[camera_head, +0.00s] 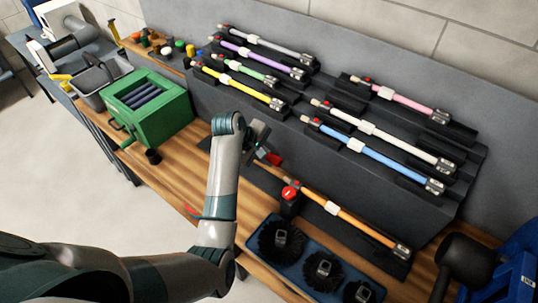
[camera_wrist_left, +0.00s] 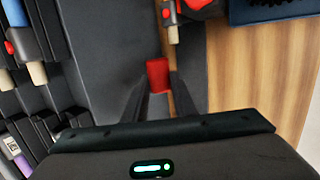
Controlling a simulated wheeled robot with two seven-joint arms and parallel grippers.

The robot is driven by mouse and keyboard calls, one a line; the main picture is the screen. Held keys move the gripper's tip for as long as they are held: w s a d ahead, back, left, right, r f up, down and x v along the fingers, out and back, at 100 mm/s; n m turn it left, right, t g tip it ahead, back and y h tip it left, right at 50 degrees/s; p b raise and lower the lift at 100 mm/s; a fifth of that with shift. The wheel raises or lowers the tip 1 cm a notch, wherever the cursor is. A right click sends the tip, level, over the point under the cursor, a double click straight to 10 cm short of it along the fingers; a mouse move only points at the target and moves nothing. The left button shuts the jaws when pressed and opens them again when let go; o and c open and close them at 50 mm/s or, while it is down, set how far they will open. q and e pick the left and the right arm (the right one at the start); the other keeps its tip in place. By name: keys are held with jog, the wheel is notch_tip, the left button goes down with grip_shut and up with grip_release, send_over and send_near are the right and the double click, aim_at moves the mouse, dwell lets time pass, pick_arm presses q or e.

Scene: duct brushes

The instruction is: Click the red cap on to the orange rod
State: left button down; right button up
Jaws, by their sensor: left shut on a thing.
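My left gripper (camera_head: 268,156) is shut on the red cap (camera_head: 274,158). In the left wrist view the cap (camera_wrist_left: 158,75) sits between the two fingertips. The orange rod (camera_head: 352,221) lies in dark holders on the front step of the rack, with a white label at its middle and a black end at lower right. Its bare tan tip (camera_wrist_left: 173,35) shows in the wrist view, apart from the cap and slightly to its right. My right gripper is not in view.
A red round knob (camera_head: 290,192) on a dark block stands beside the rod. A blue tray (camera_head: 253,262) with black brushes lies in front. Several other coloured rods rest on the rack behind. A green box (camera_head: 172,118) stands at left, with bare wooden bench (camera_head: 185,165) before it.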

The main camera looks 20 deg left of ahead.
pick_arm(q)
jog(key=shift+f, duration=1.4)
jog(key=shift+d+f, duration=0.2)
jog(key=shift+f, duration=1.75)
jog(key=shift+s+d, duration=0.3)
jog(key=shift+d, duration=0.3)
jog(key=shift+s+d, duration=0.25)
jog(key=shift+d, duration=0.5)
jog(key=shift+s+d, duration=0.25)
jog(key=shift+d, duration=0.45)
jog(key=c, duration=1.4)
grip_release()
